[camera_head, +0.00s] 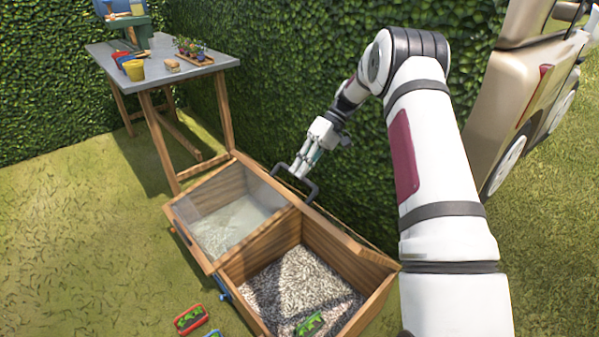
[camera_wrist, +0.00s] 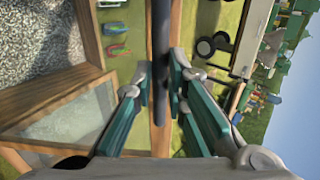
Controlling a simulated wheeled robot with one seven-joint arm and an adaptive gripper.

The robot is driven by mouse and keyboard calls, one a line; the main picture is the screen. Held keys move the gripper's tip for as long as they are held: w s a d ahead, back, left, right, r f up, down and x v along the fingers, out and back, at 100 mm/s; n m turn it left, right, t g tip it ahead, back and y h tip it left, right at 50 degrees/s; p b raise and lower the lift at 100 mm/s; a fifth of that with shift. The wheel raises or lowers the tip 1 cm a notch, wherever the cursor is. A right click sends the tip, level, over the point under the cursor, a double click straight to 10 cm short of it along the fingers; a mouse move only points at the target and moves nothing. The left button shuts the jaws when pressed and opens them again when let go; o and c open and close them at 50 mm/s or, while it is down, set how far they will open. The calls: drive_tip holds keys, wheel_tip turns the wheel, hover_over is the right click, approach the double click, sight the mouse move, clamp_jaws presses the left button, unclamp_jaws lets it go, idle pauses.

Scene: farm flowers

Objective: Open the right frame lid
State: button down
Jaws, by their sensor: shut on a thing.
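The wooden double frame (camera_head: 210,268) stands on the grass. Its left half is covered by a clear glass lid (camera_head: 235,222). The right half is uncovered from above, and its gravel bed (camera_head: 300,285) shows plainly. A dark handle (camera_head: 312,190) stands above the back side of the frame; the right lid's own panel is hard to make out in the head view. My gripper (camera_head: 305,165) is shut on this handle. In the wrist view the handle bar (camera_wrist: 162,45) runs between the fingers (camera_wrist: 160,88), beside a wooden rail (camera_wrist: 176,25).
Small red (camera_head: 189,319) and blue planters lie on the grass in front. A table (camera_head: 160,60) with pots stands at the back left. A hedge (camera_head: 270,60) rises close behind the frame, and a vehicle (camera_head: 505,110) is at the right.

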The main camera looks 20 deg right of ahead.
drive_tip(key=shift+d+f, duration=0.45)
drive_tip(key=shift+f, duration=0.05)
drive_tip(key=c, duration=1.6)
unclamp_jaws()
drive_tip(key=shift+f, duration=0.1)
drive_tip(key=shift+w+a+r, duration=0.1)
drive_tip(key=shift+a+r, duration=0.05)
drive_tip(key=shift+r, duration=0.15)
drive_tip(key=v, duration=1.1)
drive_tip(key=shift+d+r, duration=0.3)
